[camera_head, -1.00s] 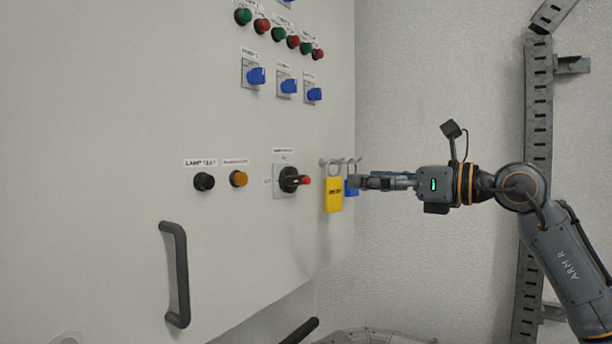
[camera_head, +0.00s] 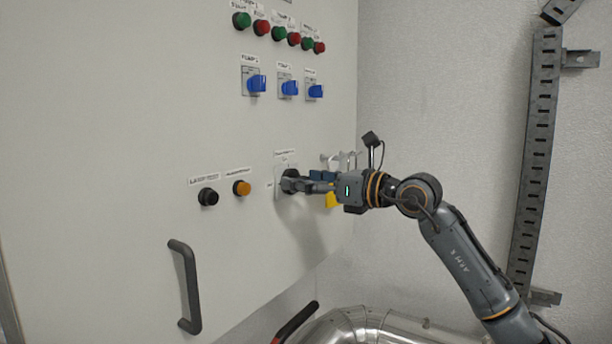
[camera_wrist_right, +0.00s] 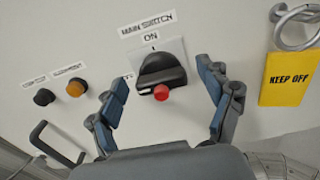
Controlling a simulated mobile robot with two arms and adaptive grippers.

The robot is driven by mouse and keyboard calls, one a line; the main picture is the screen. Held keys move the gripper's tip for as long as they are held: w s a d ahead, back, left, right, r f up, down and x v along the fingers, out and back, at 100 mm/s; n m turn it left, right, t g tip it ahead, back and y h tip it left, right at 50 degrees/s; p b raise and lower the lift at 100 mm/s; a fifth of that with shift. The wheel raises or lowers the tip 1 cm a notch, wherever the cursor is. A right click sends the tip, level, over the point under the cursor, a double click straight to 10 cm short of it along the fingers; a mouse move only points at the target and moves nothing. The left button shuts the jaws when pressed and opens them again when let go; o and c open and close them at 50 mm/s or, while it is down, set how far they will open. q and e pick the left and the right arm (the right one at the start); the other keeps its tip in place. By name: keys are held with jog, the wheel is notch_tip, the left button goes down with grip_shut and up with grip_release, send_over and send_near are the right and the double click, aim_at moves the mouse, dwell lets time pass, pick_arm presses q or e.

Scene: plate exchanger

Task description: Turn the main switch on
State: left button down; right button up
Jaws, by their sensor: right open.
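The main switch (camera_wrist_right: 160,75) is a black rotary knob with a red tip on a pale plate. The label above it reads MAIN SWITCH, with ON below. In the right wrist view its red end points down, away from the ON mark. In the head view the switch (camera_head: 288,181) is partly covered by my right gripper (camera_head: 303,184). In the wrist view my right gripper (camera_wrist_right: 167,98) is open, with one finger on each side of the knob and gaps visible to both. Whether it touches the knob cannot be told. My left gripper is not in view.
A yellow KEEP OFF tag (camera_wrist_right: 290,78) hangs on a padlock right of the switch, close to my gripper. A black button (camera_head: 208,197) and an amber button (camera_head: 242,188) sit to the left. A dark door handle (camera_head: 187,286) projects below them.

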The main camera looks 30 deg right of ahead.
jog(key=c, duration=1.2)
jog(key=shift+o, duration=0.2)
jog(key=m, duration=0.4)
jog(key=shift+d+m+b, duration=0.15)
jog(key=shift+m+b, duration=0.15)
jog(key=shift+m, duration=0.1)
jog(key=shift+w+d+f+m, duration=0.1)
jog(key=shift+f+m, duration=0.05)
jog(key=shift+m, duration=2)
jog(key=shift+d+f+m, duration=0.1)
jog(key=shift+m, duration=2)
jog(key=shift+w+f+m, duration=0.1)
jog(key=shift+f+m, duration=0.05)
jog(key=shift+m, duration=2.3)
